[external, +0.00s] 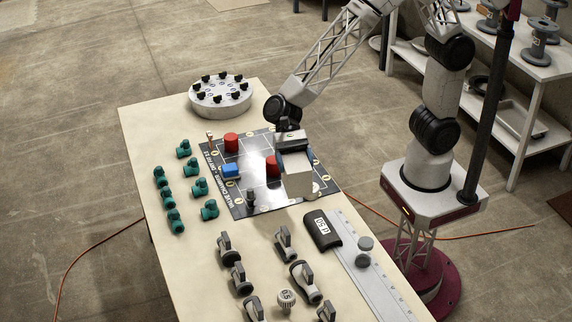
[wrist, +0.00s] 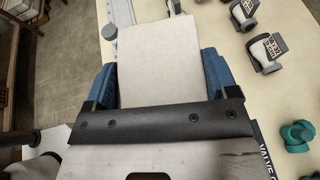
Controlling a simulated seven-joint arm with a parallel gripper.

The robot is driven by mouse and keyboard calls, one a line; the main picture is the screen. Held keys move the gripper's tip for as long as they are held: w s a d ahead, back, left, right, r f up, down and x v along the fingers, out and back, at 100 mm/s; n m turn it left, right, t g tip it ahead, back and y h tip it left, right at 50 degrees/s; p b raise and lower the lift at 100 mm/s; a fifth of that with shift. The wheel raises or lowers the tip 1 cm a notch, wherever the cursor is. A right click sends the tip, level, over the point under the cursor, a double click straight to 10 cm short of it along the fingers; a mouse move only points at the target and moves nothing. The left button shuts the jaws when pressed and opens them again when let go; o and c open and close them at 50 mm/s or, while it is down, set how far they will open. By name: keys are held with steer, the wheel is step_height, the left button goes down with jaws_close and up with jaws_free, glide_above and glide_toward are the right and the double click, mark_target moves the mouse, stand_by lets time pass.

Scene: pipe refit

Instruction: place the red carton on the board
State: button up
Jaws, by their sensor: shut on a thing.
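My gripper (external: 293,158) is shut on a pale off-white box (external: 300,181), held over the right side of the dark board (external: 240,207). In the wrist view the box (wrist: 158,62) sits between the blue finger pads of my gripper (wrist: 160,82). Its visible faces show no red. On the board stand a red cylinder-like piece (external: 231,141), a second red piece (external: 271,167) just left of my gripper and partly hidden, a blue block (external: 231,171) and a small dark piece (external: 250,197). Whether the box touches the board is unclear.
Several teal fittings (external: 200,188) lie left of the board. Grey-black valves (external: 284,242) stand at the near end, by a black case (external: 322,230) and a metal rail (external: 371,275). A round grey fixture (external: 221,97) stands at the far end.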

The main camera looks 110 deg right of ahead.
steer(key=s+d+m+t+h, duration=0.15)
steer(key=s+d, duration=0.25)
steer(key=d, duration=0.6)
steer(key=s+d+m+t, duration=0.2)
steer(key=s+d, duration=0.2)
steer(key=d, duration=0.7)
steer(key=s+d+m+t+h, duration=0.2)
steer(key=s+d+m+t, duration=0.15)
steer(key=s+d, duration=1.05)
step_height(320, 180, down, 10)
steer(key=shift+a+f, duration=0.2)
steer(key=shift+f, duration=0.05)
steer(key=w+d, duration=0.3)
steer(key=w, duration=0.4)
steer(key=w+d+f, duration=0.1)
steer(key=w+d, duration=0.3)
steer(key=w, duration=0.3)
steer(key=shift+w+f, duration=0.15)
steer(key=shift+f, duration=0.1)
steer(key=shift+f, duration=0.1)
steer(key=shift+f, duration=1.65)
